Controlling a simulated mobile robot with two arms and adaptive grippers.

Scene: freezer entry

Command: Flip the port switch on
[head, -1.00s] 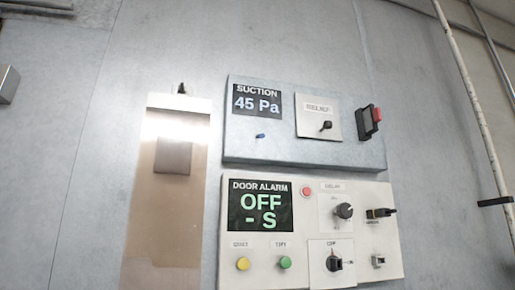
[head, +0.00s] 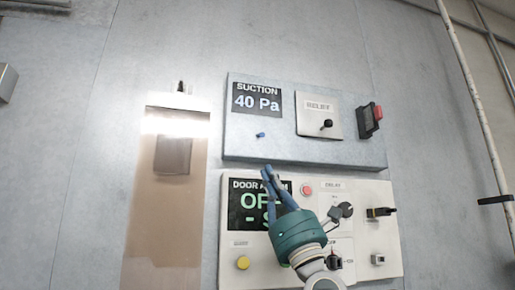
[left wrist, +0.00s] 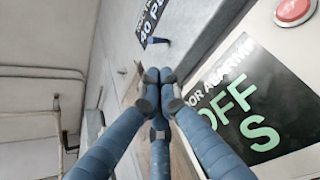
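A small blue toggle (head: 261,135) sticks out of the grey suction panel (head: 235,150), below its display reading 40 Pa (head: 257,101). No label saying "port" is legible, so I cannot tell for sure that it is the port switch. The toggle also shows in the left wrist view (left wrist: 157,41). My left gripper (head: 267,171) has its fingertips together, with nothing seen between them. They are just below the suction panel and the toggle, apart from the toggle in the picture. In the left wrist view the tips (left wrist: 160,77) meet below the toggle. My right gripper is not in view.
The lower door alarm panel (head: 393,250) is partly covered by my left gripper. It carries a red button (head: 307,190), a yellow button (head: 242,263) and a black dial (head: 345,210). A relief knob (head: 326,124) and a red-black switch (head: 370,119) sit at the upper right.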

